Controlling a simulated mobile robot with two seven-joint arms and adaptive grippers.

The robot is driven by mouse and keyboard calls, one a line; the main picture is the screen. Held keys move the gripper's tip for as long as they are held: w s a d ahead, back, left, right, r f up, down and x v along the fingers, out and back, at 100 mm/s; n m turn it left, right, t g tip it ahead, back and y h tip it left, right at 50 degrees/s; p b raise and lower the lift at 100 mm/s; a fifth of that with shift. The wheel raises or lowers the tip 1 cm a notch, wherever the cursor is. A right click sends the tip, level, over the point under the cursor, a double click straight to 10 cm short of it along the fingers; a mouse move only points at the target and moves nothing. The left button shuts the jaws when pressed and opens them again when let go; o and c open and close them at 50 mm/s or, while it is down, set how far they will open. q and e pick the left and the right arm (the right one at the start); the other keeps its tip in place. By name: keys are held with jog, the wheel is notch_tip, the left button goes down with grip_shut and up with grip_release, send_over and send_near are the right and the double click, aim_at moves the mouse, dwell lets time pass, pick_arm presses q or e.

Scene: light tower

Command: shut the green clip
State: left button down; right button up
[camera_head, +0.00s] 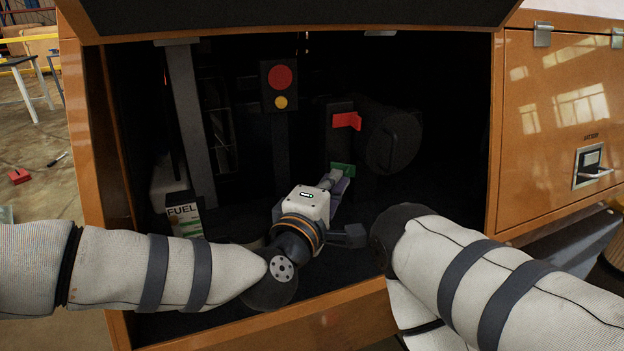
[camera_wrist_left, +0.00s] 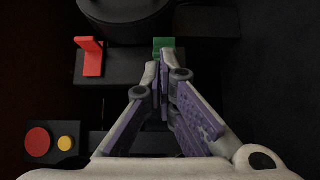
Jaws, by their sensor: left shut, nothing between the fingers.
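The green clip (camera_head: 342,169) sits low in the dark compartment, and it also shows in the left wrist view (camera_wrist_left: 163,43). My left gripper (camera_head: 335,181) reaches into the compartment, and its fingertips are right at the green clip. Its purple-padded fingers are together and empty in the left wrist view (camera_wrist_left: 161,68). The fingertips partly cover the clip. I cannot tell whether they touch it or how far its lever is turned. My right arm (camera_head: 440,252) comes in from the right; I cannot make out its gripper.
A red clip (camera_head: 346,120) stands out from a dark box above the green one. A dark cylinder (camera_head: 391,140) is behind. A panel with red and yellow buttons (camera_head: 279,86) stands left. A FUEL box (camera_head: 183,215) is at lower left. The orange frame (camera_head: 345,319) edges the opening.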

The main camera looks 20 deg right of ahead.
pick_arm(q)
jog(key=shift+s+d+n+t+y, duration=0.1)
jog(key=shift+d+n+t+y, duration=0.35)
jog(key=shift+d, duration=0.3)
jog(key=shift+s+d+n+t+y, duration=0.1)
jog(key=shift+d+n+t+y, duration=0.2)
jog(key=shift+d+y, duration=0.35)
pick_arm(e)
jog(key=shift+w+d+r, duration=0.15)
jog(key=shift+d+r, duration=0.05)
jog(key=shift+d, duration=0.2)
